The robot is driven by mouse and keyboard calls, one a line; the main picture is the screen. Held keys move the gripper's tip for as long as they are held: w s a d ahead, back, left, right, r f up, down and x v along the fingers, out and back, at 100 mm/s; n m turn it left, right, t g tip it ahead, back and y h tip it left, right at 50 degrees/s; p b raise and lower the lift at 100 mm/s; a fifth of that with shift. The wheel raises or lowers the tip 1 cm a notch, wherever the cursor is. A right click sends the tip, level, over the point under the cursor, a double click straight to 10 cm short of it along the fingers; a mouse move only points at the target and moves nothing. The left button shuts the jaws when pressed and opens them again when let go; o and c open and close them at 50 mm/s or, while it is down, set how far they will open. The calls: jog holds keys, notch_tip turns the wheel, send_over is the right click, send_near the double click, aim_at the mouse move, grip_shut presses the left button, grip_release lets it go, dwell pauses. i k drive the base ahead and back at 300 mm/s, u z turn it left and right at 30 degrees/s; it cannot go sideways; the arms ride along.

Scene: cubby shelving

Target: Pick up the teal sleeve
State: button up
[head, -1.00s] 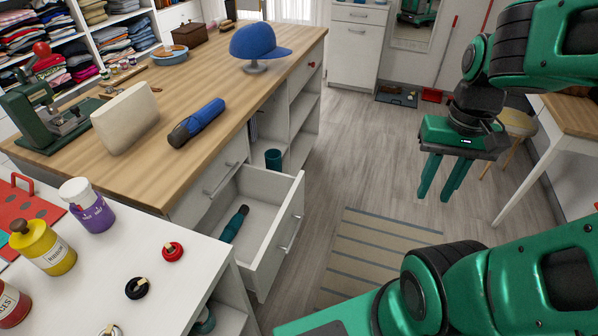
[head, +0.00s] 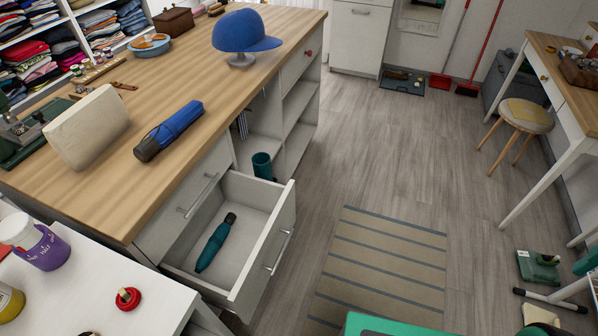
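A long teal object with a dark end (head: 214,243), shaped like a folded umbrella or its sleeve, lies in the open white drawer (head: 284,220) of the wood-topped counter. A teal open-topped cylinder (head: 262,166) stands in the counter's shelving just behind the drawer. I cannot tell for sure which of the two is called the teal sleeve. My gripper is not clearly in view now; a small green part shows at the right edge, but I cannot tell what it is.
A blue folded umbrella (head: 169,130), a cream block (head: 87,127) and a blue cap (head: 246,34) are on the counter. A white table (head: 92,297) stands at lower left. A stool (head: 524,117) is at right.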

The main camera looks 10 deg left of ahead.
aim_at(260, 162)
jog(key=z, duration=0.1)
jog(key=i, duration=2)
jog(key=u, duration=2.4)
